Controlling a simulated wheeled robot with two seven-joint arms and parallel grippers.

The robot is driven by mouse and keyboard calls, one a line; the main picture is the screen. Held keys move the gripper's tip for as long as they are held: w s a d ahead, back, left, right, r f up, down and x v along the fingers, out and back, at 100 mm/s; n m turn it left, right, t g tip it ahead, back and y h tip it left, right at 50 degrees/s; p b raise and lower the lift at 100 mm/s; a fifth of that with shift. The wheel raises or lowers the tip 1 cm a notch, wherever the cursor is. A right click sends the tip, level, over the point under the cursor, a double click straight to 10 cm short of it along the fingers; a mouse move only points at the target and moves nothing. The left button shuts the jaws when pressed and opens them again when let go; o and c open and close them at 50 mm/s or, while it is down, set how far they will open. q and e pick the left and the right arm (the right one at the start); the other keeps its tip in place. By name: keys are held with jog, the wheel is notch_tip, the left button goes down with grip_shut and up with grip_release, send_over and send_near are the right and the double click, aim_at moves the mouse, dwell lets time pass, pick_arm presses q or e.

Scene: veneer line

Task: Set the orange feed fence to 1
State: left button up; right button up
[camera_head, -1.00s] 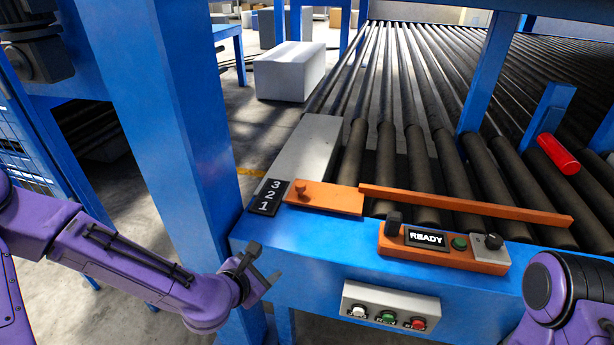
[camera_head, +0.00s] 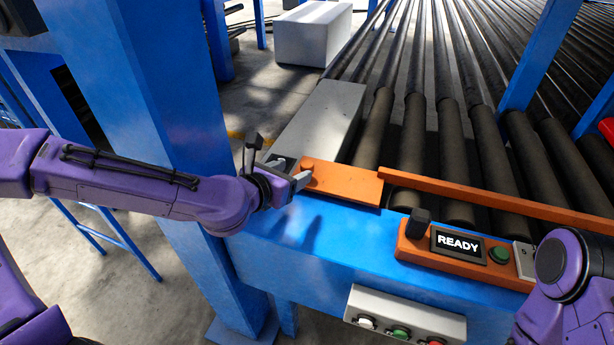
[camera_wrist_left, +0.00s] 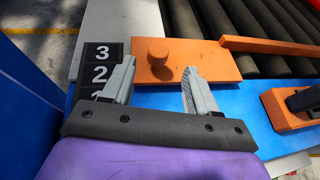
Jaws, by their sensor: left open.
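The orange feed fence is a flat plate (camera_head: 345,183) with a round knob (camera_wrist_left: 158,52) and a long bar (camera_head: 480,197) over the rollers. In the left wrist view, a black scale (camera_wrist_left: 100,54) reads 3, 2, 1 beside the plate's left edge. The plate lies beside 3 and 2; a finger partly hides the 1. My left gripper (camera_head: 298,172) is open at the plate's left end. In the left wrist view its fingertips (camera_wrist_left: 157,72) are either side of the knob's line, just short of it, with nothing between them. My right gripper is out of view.
An orange control box (camera_head: 415,246) with a READY display stands on the blue frame, right of the plate. A button panel (camera_head: 385,318) hangs below. A blue post (camera_head: 150,120) rises behind my left arm. A grey block (camera_head: 325,120) lies beyond the scale.

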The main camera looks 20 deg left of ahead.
aim_at(306, 165)
pick_arm(q)
jog(key=p+x, duration=0.1)
jog(key=x, duration=0.7)
jog(key=shift+r, duration=0.1)
jog(key=shift+a, duration=0.1)
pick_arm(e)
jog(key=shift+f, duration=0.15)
